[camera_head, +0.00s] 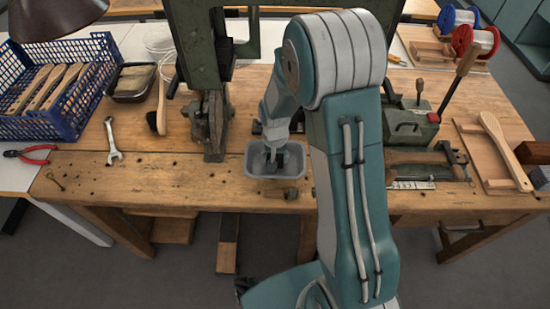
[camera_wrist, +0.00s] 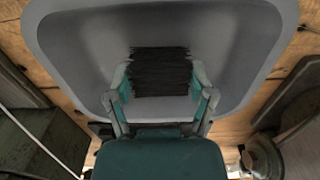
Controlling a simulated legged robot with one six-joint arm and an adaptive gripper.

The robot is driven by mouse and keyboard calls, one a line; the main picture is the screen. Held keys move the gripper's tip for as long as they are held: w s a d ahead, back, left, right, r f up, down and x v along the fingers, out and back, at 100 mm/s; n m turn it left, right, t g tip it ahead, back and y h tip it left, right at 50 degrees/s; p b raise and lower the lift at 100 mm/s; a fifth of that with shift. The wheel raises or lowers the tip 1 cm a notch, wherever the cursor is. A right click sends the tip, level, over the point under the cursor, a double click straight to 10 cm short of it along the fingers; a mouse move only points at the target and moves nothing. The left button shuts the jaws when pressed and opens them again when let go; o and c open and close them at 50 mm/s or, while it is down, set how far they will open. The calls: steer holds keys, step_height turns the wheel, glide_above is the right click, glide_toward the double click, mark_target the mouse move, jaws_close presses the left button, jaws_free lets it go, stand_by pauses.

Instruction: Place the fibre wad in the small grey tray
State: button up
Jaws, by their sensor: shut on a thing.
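The small grey tray (camera_head: 252,170) stands near the front edge of the wooden bench, in the middle of the head view. In the wrist view its rim and floor (camera_wrist: 90,60) fill most of the picture. My gripper (camera_head: 275,166) points down into the tray. In the wrist view my gripper (camera_wrist: 160,88) is shut on the dark, bristly fibre wad (camera_wrist: 160,70), with a teal fingertip on each side. The wad appears inside the tray's outline. I cannot tell whether it touches the tray floor.
A wooden-handled piece (camera_head: 288,193) lies just in front of the tray. A green machine (camera_head: 205,75) stands behind to the left. A wrench (camera_head: 112,142), red pliers (camera_head: 30,154) and a blue crate (camera_head: 60,90) lie further left. A green vise-like box (camera_head: 408,122) is at right.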

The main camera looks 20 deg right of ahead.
steer(key=shift+f, duration=0.25)
steer(key=o, duration=0.8)
steer(key=shift+o, duration=0.2)
step_height(320, 180, up, 12)
steer(key=s+r+n+t, duration=0.3)
steer(key=s+r+t, duration=0.2)
steer(key=s+r, duration=1.2)
steer(key=s, duration=0.3)
steer(key=shift+s+n+t, duration=0.3)
steer(key=shift+s, duration=0.1)
